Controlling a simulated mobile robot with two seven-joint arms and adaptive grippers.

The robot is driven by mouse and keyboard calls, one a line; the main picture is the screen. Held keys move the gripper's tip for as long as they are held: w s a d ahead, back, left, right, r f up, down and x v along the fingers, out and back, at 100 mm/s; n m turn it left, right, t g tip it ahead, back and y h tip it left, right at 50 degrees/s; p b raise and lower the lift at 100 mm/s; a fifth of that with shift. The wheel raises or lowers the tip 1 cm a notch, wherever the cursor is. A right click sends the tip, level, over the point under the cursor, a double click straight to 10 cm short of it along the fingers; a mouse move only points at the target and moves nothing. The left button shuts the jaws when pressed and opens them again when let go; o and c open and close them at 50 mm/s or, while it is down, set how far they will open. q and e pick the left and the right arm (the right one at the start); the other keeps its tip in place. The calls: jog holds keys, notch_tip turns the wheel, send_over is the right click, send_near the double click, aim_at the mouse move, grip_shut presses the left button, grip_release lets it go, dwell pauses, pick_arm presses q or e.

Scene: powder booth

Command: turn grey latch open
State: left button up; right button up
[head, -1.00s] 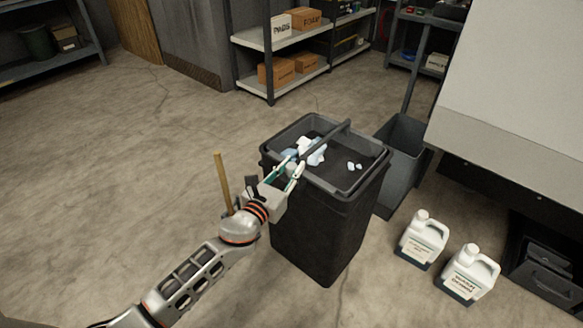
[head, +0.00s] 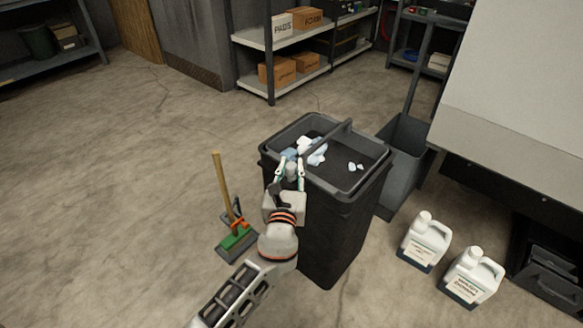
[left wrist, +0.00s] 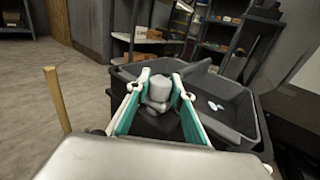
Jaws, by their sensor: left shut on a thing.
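A grey latch (left wrist: 158,90), a rounded knob, stands at the near left rim of a black bin (head: 335,225). My left gripper (head: 290,170) is at that rim; in the left wrist view its white and teal fingers (left wrist: 158,98) are closed on both sides of the latch. In the head view the fingers and wrist hide most of the latch, so its exact turn cannot be told. My right gripper is in neither view.
Crumpled white and blue scraps (head: 314,152) lie in the bin's top tray. A broom (head: 222,185) stands left of the arm. Two white jugs (head: 424,238) (head: 470,275) stand at right, beside a grey bin (head: 405,160).

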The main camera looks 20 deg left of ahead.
pick_arm(q)
jog(key=o, duration=1.1)
jog(key=shift+o, duration=0.2)
jog(key=shift+s, duration=0.1)
jog(key=v, duration=1.1)
jog(key=shift+s, duration=0.4)
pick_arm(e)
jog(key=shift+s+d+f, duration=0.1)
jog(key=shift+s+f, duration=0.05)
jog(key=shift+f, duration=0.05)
pick_arm(q)
jog(key=shift+d, duration=0.1)
